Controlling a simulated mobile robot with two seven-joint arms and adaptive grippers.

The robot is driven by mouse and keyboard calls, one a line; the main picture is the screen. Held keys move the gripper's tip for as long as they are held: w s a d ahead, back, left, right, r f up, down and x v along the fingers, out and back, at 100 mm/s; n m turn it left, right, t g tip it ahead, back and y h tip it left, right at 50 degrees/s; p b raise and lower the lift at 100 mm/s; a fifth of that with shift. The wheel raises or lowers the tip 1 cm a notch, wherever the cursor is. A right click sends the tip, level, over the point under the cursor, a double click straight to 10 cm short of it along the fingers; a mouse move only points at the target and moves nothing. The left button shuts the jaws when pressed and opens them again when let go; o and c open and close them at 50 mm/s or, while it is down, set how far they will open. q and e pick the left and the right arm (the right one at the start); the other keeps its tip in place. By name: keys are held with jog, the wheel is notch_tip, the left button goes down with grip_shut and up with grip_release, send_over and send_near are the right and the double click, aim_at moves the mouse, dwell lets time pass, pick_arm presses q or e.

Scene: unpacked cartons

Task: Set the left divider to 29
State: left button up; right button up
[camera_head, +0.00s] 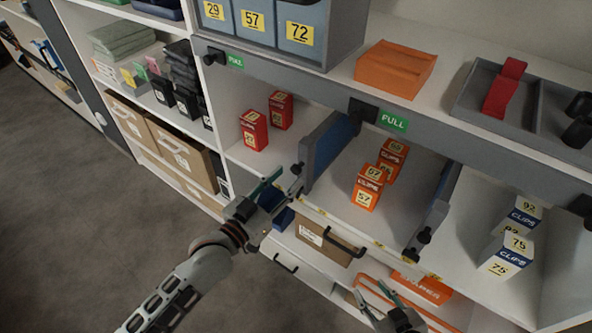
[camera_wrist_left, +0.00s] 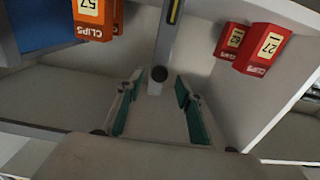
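The left divider (camera_head: 325,150) is an upright blue-grey panel on the middle shelf, between the red boxes and the orange boxes. In the left wrist view I see its narrow front edge (camera_wrist_left: 168,35) with a dark round knob (camera_wrist_left: 159,74) at the near end. My left gripper (camera_head: 280,187) is at the front of this divider. In the wrist view its teal fingers (camera_wrist_left: 157,108) are spread, with the knob ahead between them and gaps on both sides. The right divider (camera_head: 433,210) stands further right. My right gripper (camera_head: 384,300) is low at the bottom edge, its fingers apart.
Red boxes (camera_head: 254,130) stand left of the left divider and orange clips boxes (camera_head: 368,188) right of it. White-blue boxes (camera_head: 507,252) are at the far right. A yellow-marked strip (camera_head: 345,227) runs along the shelf front. Blue bins (camera_head: 302,32) labelled 29, 57 and 72 are above.

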aim_at(295, 172)
pick_arm(q)
jog(key=x, duration=0.5)
grip_shut()
jog(key=shift+d, duration=0.1)
